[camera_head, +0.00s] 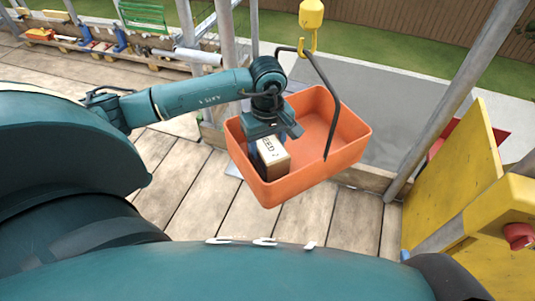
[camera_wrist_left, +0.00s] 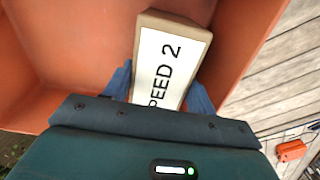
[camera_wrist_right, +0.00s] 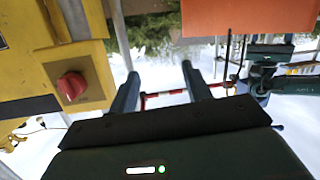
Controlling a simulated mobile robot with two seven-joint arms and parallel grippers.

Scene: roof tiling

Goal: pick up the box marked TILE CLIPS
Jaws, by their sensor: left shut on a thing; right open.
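A small cardboard box (camera_head: 272,163) with a white label stands inside an orange tray (camera_head: 347,148). In the left wrist view the box (camera_wrist_left: 172,60) shows dark letters reading "PEED 2"; the start of the word is hidden by my gripper. No TILE CLIPS marking is readable in any view. My left gripper (camera_head: 270,146) reaches down into the tray and is shut on this box, with one finger on each side of it in the left wrist view. My right gripper (camera_wrist_right: 160,75) is open with nothing between its fingers. It is not clearly visible in the head view.
The tray hangs by a dark bent bar from a yellow hook block (camera_head: 311,17). A yellow panelled machine (camera_head: 455,185) with a red knob (camera_head: 518,236) stands at the right. Metal scaffold poles rise around the plank deck (camera_head: 175,185). A low bench with tools lies at the back left.

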